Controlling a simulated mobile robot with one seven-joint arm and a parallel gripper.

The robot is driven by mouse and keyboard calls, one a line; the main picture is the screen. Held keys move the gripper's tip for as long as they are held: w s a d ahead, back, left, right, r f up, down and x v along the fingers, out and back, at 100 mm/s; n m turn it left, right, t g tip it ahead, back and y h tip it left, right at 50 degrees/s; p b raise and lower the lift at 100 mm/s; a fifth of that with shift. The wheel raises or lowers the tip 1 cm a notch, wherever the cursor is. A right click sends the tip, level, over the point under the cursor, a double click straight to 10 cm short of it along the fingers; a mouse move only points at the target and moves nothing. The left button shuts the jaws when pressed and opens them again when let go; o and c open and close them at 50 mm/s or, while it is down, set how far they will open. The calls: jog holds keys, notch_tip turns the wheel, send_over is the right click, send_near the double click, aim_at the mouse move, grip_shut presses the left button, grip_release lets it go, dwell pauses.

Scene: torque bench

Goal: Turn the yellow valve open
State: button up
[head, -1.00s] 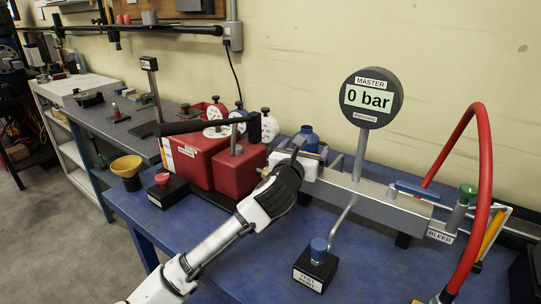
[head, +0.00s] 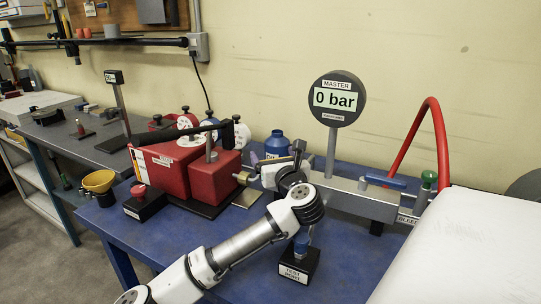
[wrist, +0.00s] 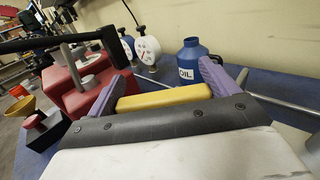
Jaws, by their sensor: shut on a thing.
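The yellow valve handle (wrist: 163,98) shows in the wrist view as a yellow bar lying across between the two purple fingers of my gripper (wrist: 162,82). The fingers are shut on it, one at each end. In the head view my gripper (head: 277,160) is at the left end of the grey manifold (head: 345,196), beside the red pump, and my wrist hides most of the valve. How far the valve is turned cannot be told. The master gauge (head: 337,98) stands upright above the manifold and reads 0 bar.
The red pump (head: 160,170) with its black lever is just left of my gripper. A blue oil bottle (head: 276,144) stands behind it. The test port (head: 299,262) is in front. A red hose (head: 437,135) arches at right. A red button box (head: 142,201) and yellow funnel (head: 99,182) are at left.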

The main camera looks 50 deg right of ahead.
jog(key=shift+a, duration=0.1)
dwell(0.5)
jog(key=o, duration=1.2)
jog(key=b+v, duration=0.3)
jog(key=v, duration=1.1)
